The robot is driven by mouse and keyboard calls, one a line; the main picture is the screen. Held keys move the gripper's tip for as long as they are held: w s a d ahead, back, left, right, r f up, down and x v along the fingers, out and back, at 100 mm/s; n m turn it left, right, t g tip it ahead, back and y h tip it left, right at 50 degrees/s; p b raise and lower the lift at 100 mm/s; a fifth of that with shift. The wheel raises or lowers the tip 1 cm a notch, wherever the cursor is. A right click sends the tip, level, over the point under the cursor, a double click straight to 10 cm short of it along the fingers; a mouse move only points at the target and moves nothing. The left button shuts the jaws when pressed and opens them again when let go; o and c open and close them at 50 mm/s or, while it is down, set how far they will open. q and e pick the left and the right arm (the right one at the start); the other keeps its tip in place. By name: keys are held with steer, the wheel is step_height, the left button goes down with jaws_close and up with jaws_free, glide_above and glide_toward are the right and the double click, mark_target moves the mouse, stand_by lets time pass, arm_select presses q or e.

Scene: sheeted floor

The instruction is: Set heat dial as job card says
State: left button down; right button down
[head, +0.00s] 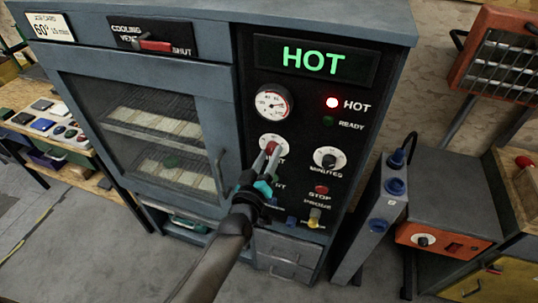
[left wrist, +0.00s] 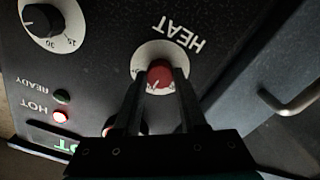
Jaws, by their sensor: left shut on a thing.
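The heat dial (left wrist: 158,75) has a red knob on a white scale plate, with HEAT printed beside it in the left wrist view. My left gripper (head: 269,152) is shut on the red knob, on the oven's control panel. The gripper fingers hide part of the dial's scale, so its setting cannot be read. The job card (head: 50,27) at the oven's top left reads 60°, with smaller print that looks like 15 min. My right gripper is not in view.
The minutes dial (head: 329,159) is right of the heat dial. A round gauge (head: 272,102) is above it. The display (head: 314,59) reads HOT and the red HOT lamp (head: 332,103) is lit. The ready lamp (head: 328,121) is dark. The stop button (head: 321,190) is lower right.

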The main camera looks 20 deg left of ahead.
arm_select(q)
steer(key=shift+n, duration=0.6)
steer(key=shift+c, duration=2.2)
jaws_free()
steer(key=s, duration=1.5)
steer(key=shift+s+a+b, duration=0.15)
steer(key=shift+a+b, duration=0.1)
steer(key=shift+b, duration=0.05)
